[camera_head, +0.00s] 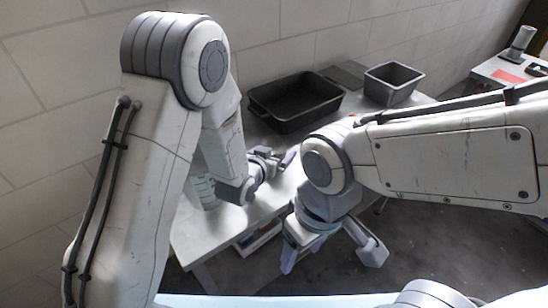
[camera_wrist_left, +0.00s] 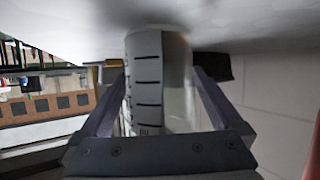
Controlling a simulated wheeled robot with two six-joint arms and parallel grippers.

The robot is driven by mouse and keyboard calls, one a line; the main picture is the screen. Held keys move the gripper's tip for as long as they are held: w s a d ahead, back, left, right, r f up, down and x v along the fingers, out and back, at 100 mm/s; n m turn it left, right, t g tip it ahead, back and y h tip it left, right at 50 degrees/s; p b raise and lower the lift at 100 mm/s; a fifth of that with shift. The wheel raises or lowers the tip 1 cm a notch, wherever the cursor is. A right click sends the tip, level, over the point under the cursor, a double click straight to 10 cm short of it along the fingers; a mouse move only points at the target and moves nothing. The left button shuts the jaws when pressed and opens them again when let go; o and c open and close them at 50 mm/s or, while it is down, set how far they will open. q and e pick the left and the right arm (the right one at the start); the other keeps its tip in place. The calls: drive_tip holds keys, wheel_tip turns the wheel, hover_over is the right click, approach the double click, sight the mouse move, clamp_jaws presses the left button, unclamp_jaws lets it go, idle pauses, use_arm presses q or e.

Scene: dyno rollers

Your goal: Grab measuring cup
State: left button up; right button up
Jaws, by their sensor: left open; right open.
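The measuring cup (camera_head: 203,191) is a pale, clear-looking cup with dark graduation marks near the left end of the grey table (camera_head: 215,232). My left forearm covers part of it in the head view. In the left wrist view the cup (camera_wrist_left: 146,85) lies between the two fingers of my left gripper (camera_wrist_left: 160,95), which is open. Contact with the fingers cannot be told. In the head view my left gripper (camera_head: 240,187) is low over the table, just right of the cup, partly hidden. My right gripper (camera_head: 331,250) is open and empty in front of the table.
A black tray (camera_head: 296,124) and a grey bin (camera_head: 392,98) stand towards the back of the table, with a dark flat piece (camera_head: 345,74) between them. Items lie on a shelf below (camera_head: 258,238). A wall runs behind. Another table (camera_head: 490,72) stands far right.

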sight(280, 138)
use_arm(q)
drive_tip(key=shift+x, duration=0.8)
drive_tip(key=c, duration=1.3)
drive_tip(key=shift+o, duration=0.2)
drive_tip(key=shift+r, duration=0.2)
drive_tip(key=shift+w+r, duration=0.1)
drive_tip(key=shift+r, duration=0.65)
wheel_tip(280, 138, up, 3)
drive_tip(key=shift+d+f, duration=0.15)
drive_tip(key=s+d+r, duration=0.6)
drive_tip(key=s+d, duration=0.1)
drive_tip(key=s, duration=0.1)
drive_tip(key=shift+s+d+r, duration=0.25)
drive_tip(key=shift+s, duration=0.1)
